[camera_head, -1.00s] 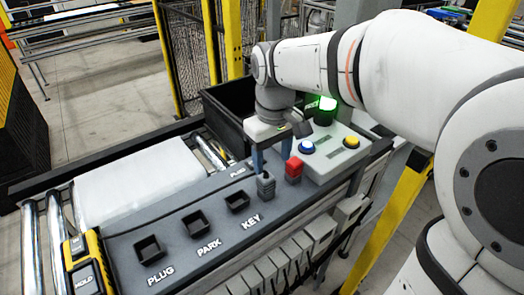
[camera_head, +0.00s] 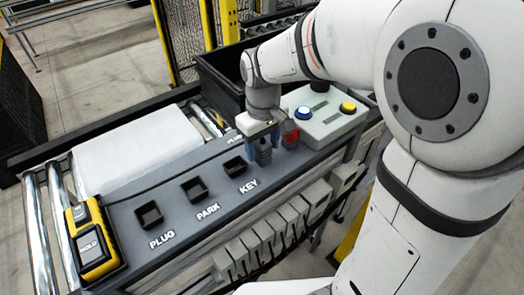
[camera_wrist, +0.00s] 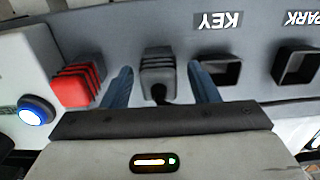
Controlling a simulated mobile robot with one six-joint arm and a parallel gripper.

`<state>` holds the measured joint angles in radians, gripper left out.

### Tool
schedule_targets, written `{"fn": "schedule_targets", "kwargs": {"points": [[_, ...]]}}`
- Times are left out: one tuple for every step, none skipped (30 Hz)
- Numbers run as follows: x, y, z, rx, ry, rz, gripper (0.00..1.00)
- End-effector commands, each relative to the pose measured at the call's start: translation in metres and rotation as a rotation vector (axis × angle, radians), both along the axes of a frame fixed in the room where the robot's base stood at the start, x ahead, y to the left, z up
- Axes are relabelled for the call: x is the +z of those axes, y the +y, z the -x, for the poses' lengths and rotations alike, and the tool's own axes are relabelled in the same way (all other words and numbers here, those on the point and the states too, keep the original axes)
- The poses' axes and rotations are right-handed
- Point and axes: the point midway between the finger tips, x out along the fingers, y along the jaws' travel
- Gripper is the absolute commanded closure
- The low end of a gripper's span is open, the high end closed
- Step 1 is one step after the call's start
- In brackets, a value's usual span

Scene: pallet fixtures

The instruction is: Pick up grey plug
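The grey plug (camera_head: 263,155) stands upright on the dark grey fixture panel (camera_head: 217,205), to the right of the socket marked KEY. My gripper (camera_head: 262,141) is over it, pointing down, with blue fingers. In the wrist view, the grey plug (camera_wrist: 158,68) is between the two fingers of my gripper (camera_wrist: 160,72), with a gap on each side. The fingers are open and hold nothing. The red plug (camera_head: 290,136) stands just right of the grey plug, close to one finger; it also shows in the wrist view (camera_wrist: 76,85).
Empty square sockets marked PLUG (camera_head: 149,215), PARK (camera_head: 194,190) and KEY (camera_head: 235,167) run along the panel. A button box (camera_head: 322,118) stands right of the red plug. A black bin (camera_head: 222,82) is behind. A yellow-black device (camera_head: 92,240) lies at the left end.

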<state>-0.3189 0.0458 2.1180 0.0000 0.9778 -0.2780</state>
Motion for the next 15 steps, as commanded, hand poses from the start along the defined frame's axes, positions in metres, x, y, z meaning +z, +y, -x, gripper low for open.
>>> {"fn": "schedule_targets", "kwargs": {"points": [[0.0002,-0.0001,-0.0001,0.0,0.0,0.0,0.5],[0.0002,-0.0002,-0.0001,0.0,0.0,0.0,0.53],[0.0002,-0.0002,-0.0001,0.0,0.0,0.0,0.56],[0.0002,-0.0002,-0.0002,-0.001,0.0,0.0,0.58],[0.0003,-0.0003,-0.0001,-0.001,0.0,0.0,0.61],[0.0003,-0.0002,-0.0002,-0.001,0.0,0.0,0.64],[0.0003,-0.0003,-0.0001,-0.001,0.0,0.0,0.67],[0.0003,-0.0004,-0.0001,-0.001,0.0,0.0,0.69],[0.0003,-0.0004,-0.0001,-0.001,0.0,0.0,0.72],[0.0003,-0.0004,-0.0001,-0.001,0.0,0.0,0.75],[0.0003,-0.0004,-0.0001,-0.001,0.0,0.0,0.77],[0.0003,-0.0005,-0.0002,-0.001,0.0,0.0,0.8],[0.0003,-0.0005,-0.0002,-0.001,0.0,0.0,0.83],[0.0003,-0.0005,-0.0002,-0.001,0.0,0.0,0.85],[0.0004,-0.0005,-0.0001,-0.001,0.0,0.0,0.89]]}}
